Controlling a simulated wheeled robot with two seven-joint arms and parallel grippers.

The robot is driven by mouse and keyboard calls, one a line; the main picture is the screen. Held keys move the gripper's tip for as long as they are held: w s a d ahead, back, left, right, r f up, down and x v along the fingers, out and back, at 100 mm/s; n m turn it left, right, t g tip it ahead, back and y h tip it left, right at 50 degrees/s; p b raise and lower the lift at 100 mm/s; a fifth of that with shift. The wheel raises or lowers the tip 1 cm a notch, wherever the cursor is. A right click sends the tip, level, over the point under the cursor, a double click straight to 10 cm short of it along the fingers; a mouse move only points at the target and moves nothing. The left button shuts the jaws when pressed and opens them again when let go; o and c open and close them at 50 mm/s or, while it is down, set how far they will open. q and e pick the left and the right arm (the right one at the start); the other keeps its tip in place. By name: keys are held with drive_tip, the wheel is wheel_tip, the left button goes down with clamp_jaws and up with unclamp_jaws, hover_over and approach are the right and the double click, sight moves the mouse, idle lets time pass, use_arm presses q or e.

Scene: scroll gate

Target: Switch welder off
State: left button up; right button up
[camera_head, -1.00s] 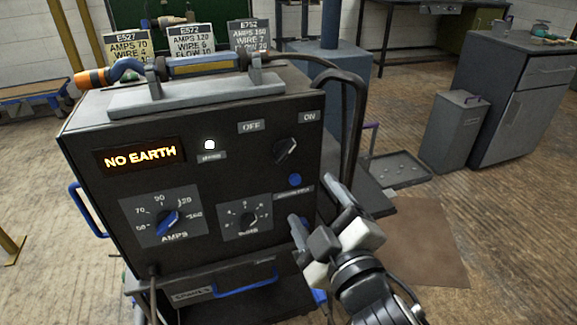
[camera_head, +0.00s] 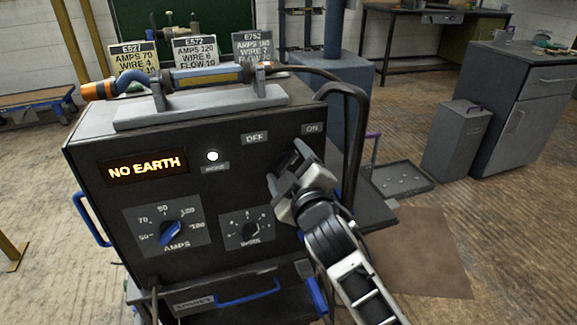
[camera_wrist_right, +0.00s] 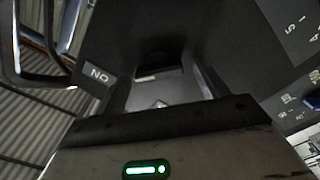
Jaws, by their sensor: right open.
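The welder (camera_head: 233,185) is a dark box with a lit orange "NO EARTH" display (camera_head: 147,166) and a lit white lamp (camera_head: 212,156). Its OFF label (camera_head: 255,138) and ON label (camera_head: 312,129) are at the upper right of the front panel. My right gripper (camera_head: 288,167) is open in front of the panel, just below these labels, over the dark rotary switch. In the right wrist view, the ON label (camera_wrist_right: 98,75) shows beside the open fingers; contact with the switch cannot be told. My left gripper is not in view.
A torch (camera_head: 205,77) rests in a holder on the welder's top, with three label cards behind it. The AMPS dial (camera_head: 171,232) and a WIRE dial (camera_head: 245,230) are left of my arm.

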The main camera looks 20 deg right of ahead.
drive_tip(key=c, duration=1)
